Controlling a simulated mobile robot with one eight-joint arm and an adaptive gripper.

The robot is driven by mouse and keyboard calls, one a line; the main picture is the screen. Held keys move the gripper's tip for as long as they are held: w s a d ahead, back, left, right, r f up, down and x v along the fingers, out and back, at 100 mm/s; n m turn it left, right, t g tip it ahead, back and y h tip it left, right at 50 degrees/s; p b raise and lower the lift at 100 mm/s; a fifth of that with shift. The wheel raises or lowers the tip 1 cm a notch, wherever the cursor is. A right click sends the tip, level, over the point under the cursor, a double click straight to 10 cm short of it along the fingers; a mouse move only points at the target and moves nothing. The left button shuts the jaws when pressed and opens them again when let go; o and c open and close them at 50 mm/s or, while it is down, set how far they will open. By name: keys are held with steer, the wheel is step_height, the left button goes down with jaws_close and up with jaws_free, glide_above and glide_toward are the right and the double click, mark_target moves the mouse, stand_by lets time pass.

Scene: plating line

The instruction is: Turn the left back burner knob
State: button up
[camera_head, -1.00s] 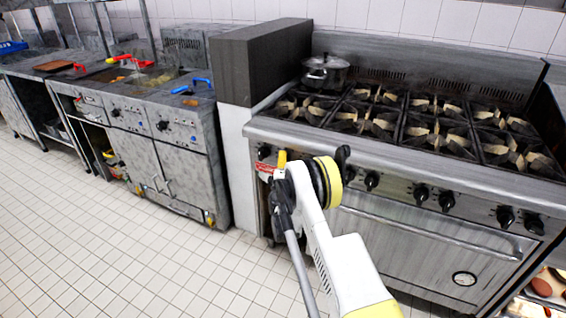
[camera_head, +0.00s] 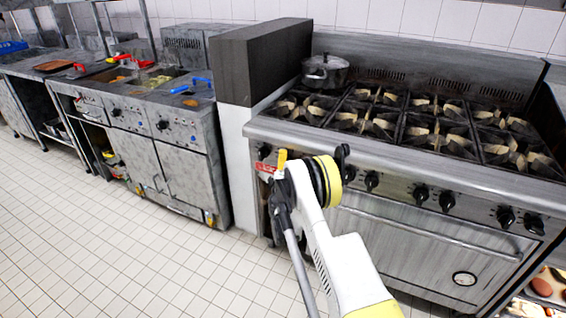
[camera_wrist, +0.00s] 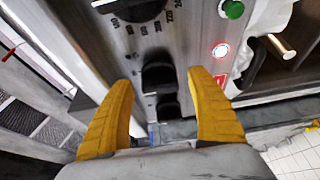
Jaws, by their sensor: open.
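The stove (camera_head: 400,158) has a row of black knobs along its front panel. The leftmost knob in the head view (camera_head: 264,151) sits just above and left of my gripper (camera_head: 281,160), which is at the panel's left end. In the wrist view, my gripper (camera_wrist: 161,80) has its two yellow fingers spread wide and holds nothing. A black knob (camera_wrist: 158,75) shows between the fingers, apart from both. I cannot tell from the labels which burner each knob serves.
A large numbered dial (camera_wrist: 135,8), a green button (camera_wrist: 232,9) and a lit red button (camera_wrist: 221,50) are on the panel near my fingers. A lidded pot (camera_head: 325,72) stands on the back left burner. Open tiled floor (camera_head: 140,255) lies left.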

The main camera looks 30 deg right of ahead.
steer(key=v, duration=0.6)
steer(key=shift+s, duration=0.2)
steer(key=shift+a, duration=0.1)
steer(key=s+a+r+m+g, duration=0.1)
steer(key=s+r+m+g, duration=0.15)
steer(key=r, duration=0.65)
steer(key=s+a+r+m+g, duration=0.1)
steer(key=s+r+m, duration=0.25)
steer(key=r, duration=0.65)
steer(key=s+a+r+m+g+y, duration=0.1)
steer(key=s+a+r+m+y, duration=0.15)
steer(key=s, duration=0.35)
steer(key=s+a+r+m+g+y, duration=0.1)
steer(key=s+a+r, duration=0.2)
steer(key=s, duration=0.4)
steer(key=s+a+f+m+g+y, duration=0.1)
steer(key=s+a+f+y, duration=0.1)
steer(key=s+a, duration=0.5)
steer(key=s+a+f+m+g+y, duration=0.1)
steer(key=s+a, duration=0.6)
steer(key=s, duration=1.1)
steer(key=shift+f+g+y, duration=0.55)
steer(key=shift+y, duration=0.7)
